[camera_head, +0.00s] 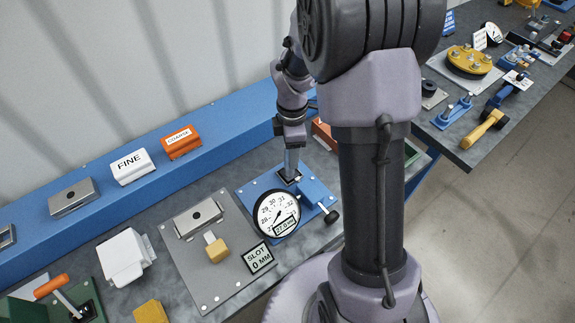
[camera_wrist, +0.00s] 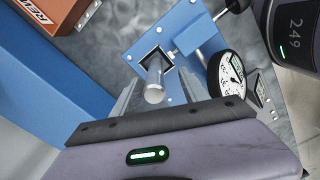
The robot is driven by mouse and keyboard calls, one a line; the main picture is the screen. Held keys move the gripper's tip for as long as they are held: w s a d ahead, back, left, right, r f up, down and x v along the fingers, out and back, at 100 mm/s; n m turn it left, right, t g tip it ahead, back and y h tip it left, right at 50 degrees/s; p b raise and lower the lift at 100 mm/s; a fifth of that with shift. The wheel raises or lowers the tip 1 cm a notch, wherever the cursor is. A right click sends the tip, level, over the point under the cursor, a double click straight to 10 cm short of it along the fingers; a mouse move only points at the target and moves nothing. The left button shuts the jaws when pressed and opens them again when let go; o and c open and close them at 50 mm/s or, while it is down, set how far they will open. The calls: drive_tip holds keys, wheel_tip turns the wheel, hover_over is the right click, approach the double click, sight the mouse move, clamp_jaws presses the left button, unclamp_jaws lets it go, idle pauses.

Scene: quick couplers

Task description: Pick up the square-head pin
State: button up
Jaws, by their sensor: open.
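A grey metal pin (camera_wrist: 155,82) stands in a dark square opening in a blue plate (camera_wrist: 187,48). Its round end points toward the wrist camera, and the end in the opening is hidden. In the head view the pin (camera_head: 291,162) shows upright on the blue plate (camera_head: 262,184), directly below my gripper (camera_head: 290,143). In the wrist view my gripper (camera_wrist: 158,78) is open, with one grey finger on each side of the pin. Gaps show between the fingers and the pin, and nothing is held.
A dial gauge (camera_head: 277,214) and a black knob (camera_head: 331,217) sit on the plate's near side. A grey plate with a metal block (camera_head: 198,217) and a yellow-handled piece (camera_head: 217,250) lies to the left. A blue rail (camera_head: 90,213) runs behind. An orange-brown block (camera_wrist: 55,22) is nearby.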

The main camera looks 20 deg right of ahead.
drive_tip(key=f, duration=0.2)
drive_tip(key=f+b, duration=0.1)
drive_tip(key=f, duration=0.1)
drive_tip(key=w+f+b, duration=0.1)
drive_tip(key=f, duration=0.1)
clamp_jaws()
drive_tip(key=shift+r, duration=0.1)
idle(1.1)
